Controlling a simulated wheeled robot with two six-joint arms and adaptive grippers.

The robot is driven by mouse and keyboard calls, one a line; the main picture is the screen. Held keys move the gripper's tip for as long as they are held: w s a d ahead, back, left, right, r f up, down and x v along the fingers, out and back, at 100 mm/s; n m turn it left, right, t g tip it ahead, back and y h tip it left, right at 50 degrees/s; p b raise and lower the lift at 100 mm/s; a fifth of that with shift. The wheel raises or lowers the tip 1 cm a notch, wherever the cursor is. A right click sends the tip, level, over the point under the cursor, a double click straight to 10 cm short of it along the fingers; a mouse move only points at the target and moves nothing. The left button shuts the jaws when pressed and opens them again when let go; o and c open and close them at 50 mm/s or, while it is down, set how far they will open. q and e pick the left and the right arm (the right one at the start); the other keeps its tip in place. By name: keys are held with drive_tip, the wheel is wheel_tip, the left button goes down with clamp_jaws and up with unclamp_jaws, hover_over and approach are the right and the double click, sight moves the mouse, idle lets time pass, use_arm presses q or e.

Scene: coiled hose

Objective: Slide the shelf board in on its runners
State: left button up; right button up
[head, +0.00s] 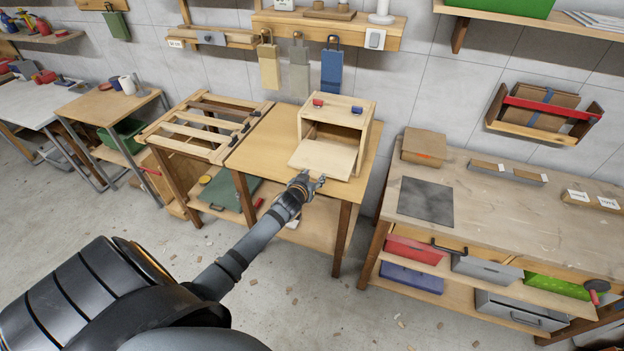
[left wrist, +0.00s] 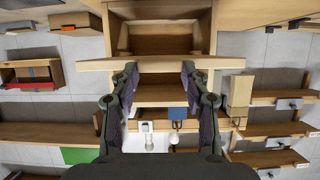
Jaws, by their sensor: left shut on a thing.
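The shelf board (head: 322,158) is a pale wooden panel. In the head view it sticks out of the front of a small open wooden cabinet (head: 366,112), with its rear part at the opening. My left gripper (head: 314,183) is at the board's front edge, shut on it. In the left wrist view the board (left wrist: 95,64) shows as a long pale strip across the fingertips of the left gripper (left wrist: 158,70), with the cabinet (left wrist: 205,28) beyond. The runners inside the cabinet cannot be made out. My right gripper is not in view.
The cabinet stands on a wooden table (head: 262,150); a red and a blue item lie on its top. A slatted frame (head: 190,130) adjoins on the left. A workbench (head: 480,215) with a cardboard box (head: 424,146) stands to the right. Cloths hang on the wall behind.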

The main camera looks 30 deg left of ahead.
use_arm(q)
drive_tip(key=shift+w+a+r+b, duration=0.1)
drive_tip(key=shift+w+a+b, duration=0.1)
drive_tip(key=shift+w, duration=0.45)
drive_tip(key=shift+w+a+f+b, duration=0.1)
drive_tip(key=shift+w+b, duration=0.15)
drive_tip(key=shift+w, duration=0.35)
drive_tip(key=shift+w+a+r+b, duration=0.1)
drive_tip(key=shift+w+b, duration=0.1)
drive_tip(key=shift+w, duration=0.45)
drive_tip(key=b, duration=0.3)
approach(329, 146)
drive_tip(key=shift+s+d+f, duration=0.1)
drive_tip(key=shift+f, duration=0.6)
drive_tip(key=shift+s+d+f, duration=0.1)
drive_tip(key=shift+f, duration=0.65)
drive_tip(key=shift+w+a+f+b, duration=0.1)
drive_tip(key=shift+w+a+b, duration=0.15)
drive_tip(key=shift+w+b, duration=0.6)
drive_tip(key=shift+w+a+b, duration=0.25)
drive_tip(key=shift+w+b, duration=0.45)
drive_tip(key=shift+w, duration=0.2)
drive_tip(key=shift+w+a+b, duration=0.2)
drive_tip(key=shift+w+b, duration=0.75)
drive_tip(key=shift+b, duration=0.15)
drive_tip(key=shift+w+a+b, duration=0.25)
drive_tip(key=shift+w+b, duration=0.7)
drive_tip(key=shift+b, duration=0.1)
drive_tip(key=o, duration=1.4)
